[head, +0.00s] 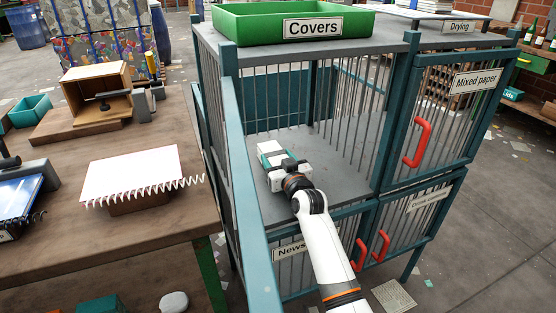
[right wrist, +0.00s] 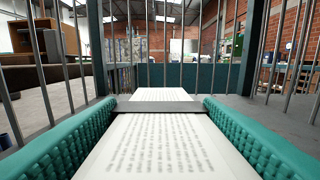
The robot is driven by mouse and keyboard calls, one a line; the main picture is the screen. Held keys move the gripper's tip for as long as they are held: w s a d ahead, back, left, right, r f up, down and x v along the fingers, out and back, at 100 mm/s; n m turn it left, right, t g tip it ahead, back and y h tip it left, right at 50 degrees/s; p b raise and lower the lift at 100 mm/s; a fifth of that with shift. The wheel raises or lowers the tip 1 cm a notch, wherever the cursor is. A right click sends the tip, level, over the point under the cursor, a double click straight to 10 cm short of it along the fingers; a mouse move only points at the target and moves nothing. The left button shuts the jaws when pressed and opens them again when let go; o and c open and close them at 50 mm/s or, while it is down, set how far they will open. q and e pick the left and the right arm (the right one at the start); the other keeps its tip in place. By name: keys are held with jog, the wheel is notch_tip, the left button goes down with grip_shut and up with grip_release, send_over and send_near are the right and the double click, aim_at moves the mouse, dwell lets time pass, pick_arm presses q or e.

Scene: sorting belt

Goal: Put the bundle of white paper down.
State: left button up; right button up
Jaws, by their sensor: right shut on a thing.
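The bundle of white paper (head: 270,148) is a small block inside the upper left compartment of the barred cage, close over its grey shelf floor (head: 330,160). In the right wrist view the bundle (right wrist: 155,148) shows printed lines and a grey band (right wrist: 160,106) across it. My right gripper (head: 272,160) is shut on the bundle, with a teal ribbed pad along each side of it in the right wrist view (right wrist: 160,130). I cannot tell whether the bundle touches the shelf. My left gripper is not in view.
Bars and teal posts (head: 228,62) surround the compartment. The "Mixed paper" door (head: 450,105) with a red handle (head: 417,143) is beside it. A green "Covers" tray (head: 240,27) stands on top. A wooden table (head: 60,240) with a spiral-bound pad (head: 130,172) stands left. Shelf floor around the bundle is clear.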

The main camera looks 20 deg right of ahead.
jog(key=o, duration=0.7)
jog(key=shift+f, duration=0.25)
jog(key=o, duration=0.5)
jog(key=shift+r, duration=0.1)
jog(key=shift+c, duration=0.2)
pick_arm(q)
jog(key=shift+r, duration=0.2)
pick_arm(e)
jog(key=shift+r, duration=0.35)
jog(key=s, duration=0.4)
jog(key=s+p, duration=0.1)
jog(key=s, duration=0.3)
jog(key=s+p, duration=0.1)
jog(key=s, duration=0.3)
jog(key=shift+a+f, duration=0.15)
jog(key=shift+a, duration=0.2)
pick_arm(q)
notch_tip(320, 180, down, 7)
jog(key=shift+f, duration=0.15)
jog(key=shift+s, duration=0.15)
